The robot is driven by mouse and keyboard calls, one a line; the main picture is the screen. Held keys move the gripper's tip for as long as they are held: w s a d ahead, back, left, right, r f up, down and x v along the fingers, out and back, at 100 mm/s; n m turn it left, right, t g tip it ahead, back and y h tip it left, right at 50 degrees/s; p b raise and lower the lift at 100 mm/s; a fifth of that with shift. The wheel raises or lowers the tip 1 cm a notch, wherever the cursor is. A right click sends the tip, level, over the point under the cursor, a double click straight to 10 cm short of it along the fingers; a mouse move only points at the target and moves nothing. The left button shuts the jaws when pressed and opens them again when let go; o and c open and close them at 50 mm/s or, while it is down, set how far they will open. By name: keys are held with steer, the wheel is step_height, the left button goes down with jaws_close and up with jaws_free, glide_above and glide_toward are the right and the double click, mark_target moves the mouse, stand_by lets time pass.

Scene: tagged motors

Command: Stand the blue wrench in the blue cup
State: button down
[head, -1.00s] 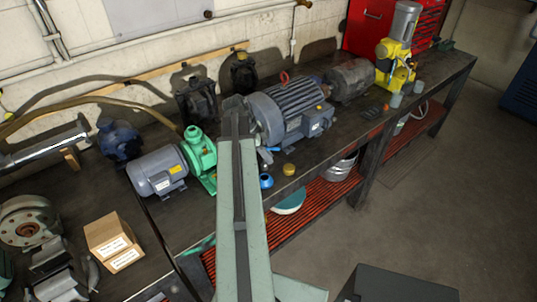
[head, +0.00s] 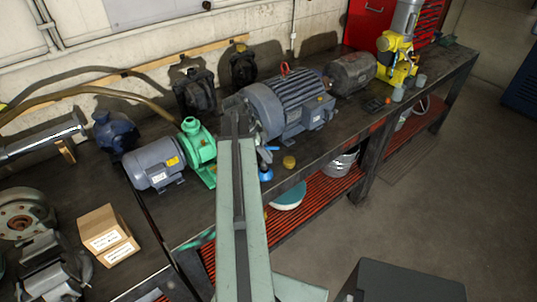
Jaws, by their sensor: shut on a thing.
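The blue cup (head: 266,174) stands near the front edge of the bench, just right of my arm. The blue wrench (head: 272,148) shows as a small blue piece above the cup. My gripper (head: 264,157) is small and partly hidden behind my arm; it is shut on the wrench, just over the cup's mouth. The wrench's lower end is not clear, so I cannot tell whether it is inside the cup or only above it.
A brass-coloured round piece (head: 289,162) sits right of the cup. A large grey-blue motor (head: 290,105) stands behind, and a green pump (head: 199,150) with a grey motor (head: 155,163) stands left. The bench's front edge is close to the cup.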

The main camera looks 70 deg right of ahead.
steer(key=shift+f+b, duration=1.85)
steer(key=c, duration=1.3)
jaws_free()
step_height(320, 180, up, 6)
steer(key=p, duration=0.6)
steer(key=shift+w+r, duration=0.1)
